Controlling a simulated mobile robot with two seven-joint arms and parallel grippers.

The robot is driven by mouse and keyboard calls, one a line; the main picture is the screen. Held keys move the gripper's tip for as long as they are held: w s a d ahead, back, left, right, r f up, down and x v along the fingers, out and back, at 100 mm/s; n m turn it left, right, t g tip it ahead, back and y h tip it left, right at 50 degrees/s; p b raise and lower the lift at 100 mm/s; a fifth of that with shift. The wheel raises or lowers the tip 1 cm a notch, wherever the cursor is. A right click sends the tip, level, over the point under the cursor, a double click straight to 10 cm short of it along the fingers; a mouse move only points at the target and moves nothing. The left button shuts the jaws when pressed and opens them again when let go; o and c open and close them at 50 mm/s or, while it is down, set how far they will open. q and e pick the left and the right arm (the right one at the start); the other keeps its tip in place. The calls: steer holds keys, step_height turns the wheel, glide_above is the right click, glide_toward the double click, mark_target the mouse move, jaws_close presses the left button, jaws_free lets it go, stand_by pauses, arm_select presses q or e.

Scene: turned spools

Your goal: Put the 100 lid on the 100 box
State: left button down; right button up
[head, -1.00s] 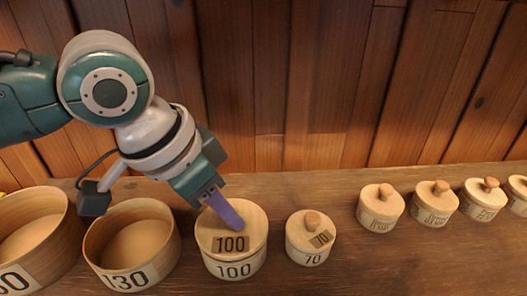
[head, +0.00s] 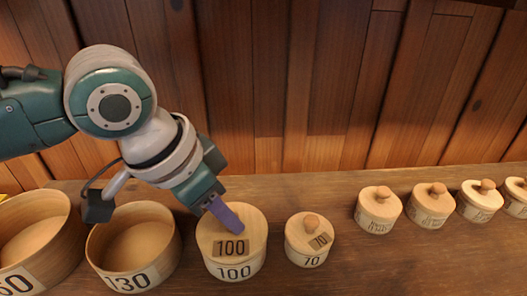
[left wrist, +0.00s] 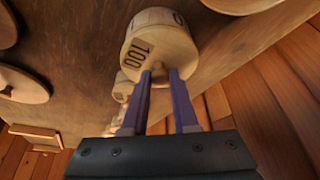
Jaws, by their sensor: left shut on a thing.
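The 100 lid (head: 250,226) is a round pale wooden disc with a dark "100" tag, and it also shows in the left wrist view (left wrist: 178,58). It lies on top of the 100 box (head: 236,271), roughly level and lined up with the rim, with no clear gap visible. My left gripper (head: 232,222) reaches down from the upper left with its purple fingers shut on the lid's knob. The knob is mostly hidden behind the fingers. The fingers also show in the left wrist view (left wrist: 160,75), against the lid's top. My right gripper is in neither view.
The open 130 box (head: 133,282) stands close on the left, with a larger open box (head: 20,280) beyond it. The lidded 70 box (head: 305,257) stands on the right, followed by several smaller lidded boxes (head: 376,215). A plank wall (head: 330,90) rises behind the table (head: 430,265).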

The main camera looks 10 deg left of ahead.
arm_select(q)
steer(key=shift+f, duration=0.1)
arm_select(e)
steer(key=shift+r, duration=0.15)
arm_select(q)
steer(key=shift+c, duration=1)
jaws_free()
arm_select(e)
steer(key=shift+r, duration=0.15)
arm_select(q)
steer(key=shift+r+p, duration=0.8)
steer(key=shift+p, duration=0.3)
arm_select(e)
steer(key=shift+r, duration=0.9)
arm_select(q)
steer(key=shift+r+p, duration=3.5)
steer(key=shift+p, duration=0.55)
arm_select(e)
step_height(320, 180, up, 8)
